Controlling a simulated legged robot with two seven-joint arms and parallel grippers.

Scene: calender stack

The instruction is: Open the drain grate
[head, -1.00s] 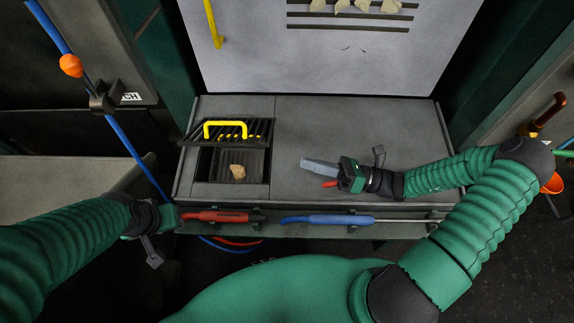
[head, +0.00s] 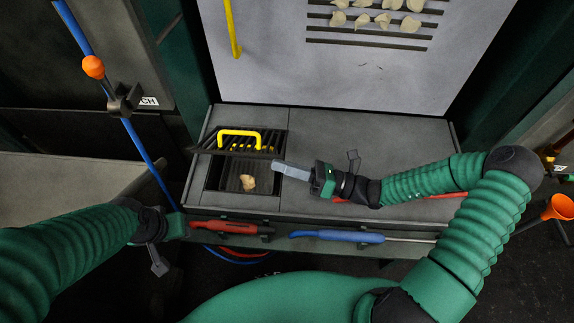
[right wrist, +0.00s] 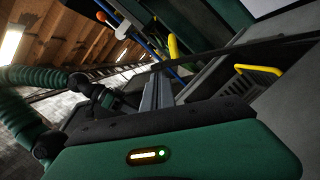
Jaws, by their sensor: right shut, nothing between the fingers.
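The dark slatted drain grate (head: 262,140) with its yellow handle (head: 239,134) is at the left of the grey bench top in the head view. It looks tilted, with its near edge raised above the drain opening (head: 214,177). A tan lump (head: 248,182) lies in the opening. My right gripper (head: 279,167) is shut and empty, its tips at the opening's right edge, near the grate's near right corner. Whether they touch the grate I cannot tell. The yellow handle also shows in the right wrist view (right wrist: 259,70). My left gripper (head: 177,226) is at the bench's front left, its fingers unclear.
A red-handled tool (head: 222,227) and a blue-handled tool (head: 338,236) hang along the bench front. A pale panel (head: 265,75) with a yellow bar (head: 232,28) and slots holding several tan lumps stands behind.

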